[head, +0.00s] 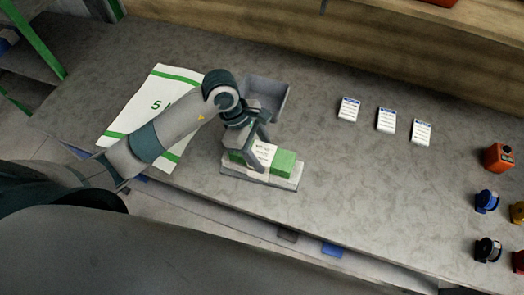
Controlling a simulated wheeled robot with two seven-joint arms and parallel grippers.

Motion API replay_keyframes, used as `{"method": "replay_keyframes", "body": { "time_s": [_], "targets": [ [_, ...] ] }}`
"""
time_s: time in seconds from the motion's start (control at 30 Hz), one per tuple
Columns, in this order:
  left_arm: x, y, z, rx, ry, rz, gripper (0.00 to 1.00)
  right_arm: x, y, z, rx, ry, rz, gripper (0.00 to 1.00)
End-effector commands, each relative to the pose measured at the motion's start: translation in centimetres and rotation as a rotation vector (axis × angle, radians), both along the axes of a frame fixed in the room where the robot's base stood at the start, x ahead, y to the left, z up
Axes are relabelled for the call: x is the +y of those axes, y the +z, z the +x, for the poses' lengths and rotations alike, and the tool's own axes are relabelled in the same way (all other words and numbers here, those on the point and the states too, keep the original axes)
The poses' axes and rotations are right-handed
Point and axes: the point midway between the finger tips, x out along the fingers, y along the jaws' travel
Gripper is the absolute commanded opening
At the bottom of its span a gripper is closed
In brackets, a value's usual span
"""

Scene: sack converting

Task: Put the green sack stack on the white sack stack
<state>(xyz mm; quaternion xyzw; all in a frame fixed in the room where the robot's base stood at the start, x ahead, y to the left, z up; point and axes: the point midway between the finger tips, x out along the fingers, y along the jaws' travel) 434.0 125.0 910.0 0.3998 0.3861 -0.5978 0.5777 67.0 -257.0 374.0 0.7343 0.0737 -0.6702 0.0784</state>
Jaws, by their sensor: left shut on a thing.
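The green sack stack (284,163) has a white printed band around its middle. It sits directly over the white sack stack (287,184), roughly lined up with it, near the front edge of the table. White edges show below and at the right of the green one. I cannot tell whether the two touch or a small gap is left. My left gripper (262,158) comes down from above and is shut on the green sack stack at its banded middle; its fingers hide part of the band. My right gripper is out of view.
A grey bin (267,95) stands just behind the gripper. A large white sack with green stripes (135,112) lies at the left, partly under my arm. Several labelled cards (386,120) lie at the back right. An orange device (498,157) and spools (487,201) stand far right. The table's right middle is clear.

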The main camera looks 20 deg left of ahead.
Motion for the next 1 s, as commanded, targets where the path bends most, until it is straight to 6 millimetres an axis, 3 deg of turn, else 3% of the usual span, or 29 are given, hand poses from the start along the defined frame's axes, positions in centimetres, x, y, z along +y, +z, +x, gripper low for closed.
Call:
{"method": "replay_keyframes", "body": {
  "time_s": [0.07,0.1,0.17,0.2,0.7,1.0],
  "targets": [
    [0.0,-0.3,0.0,-0.001,-0.001,0.000,0.21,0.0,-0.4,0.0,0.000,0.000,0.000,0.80],
    [0.0,-0.3,0.0,0.000,-0.001,0.000,0.53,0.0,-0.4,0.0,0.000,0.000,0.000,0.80],
    [0.0,-0.2,0.0,0.000,0.000,0.000,0.67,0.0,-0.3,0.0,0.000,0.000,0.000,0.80],
    [0.0,-0.2,0.0,0.000,0.000,0.000,0.69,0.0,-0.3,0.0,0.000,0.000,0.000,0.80],
    [0.2,0.3,0.1,-0.002,0.000,0.000,0.69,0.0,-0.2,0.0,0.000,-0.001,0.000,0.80],
    [1.9,4.2,0.2,-0.007,-0.001,0.001,0.69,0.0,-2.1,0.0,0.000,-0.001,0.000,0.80]
  ]
}}
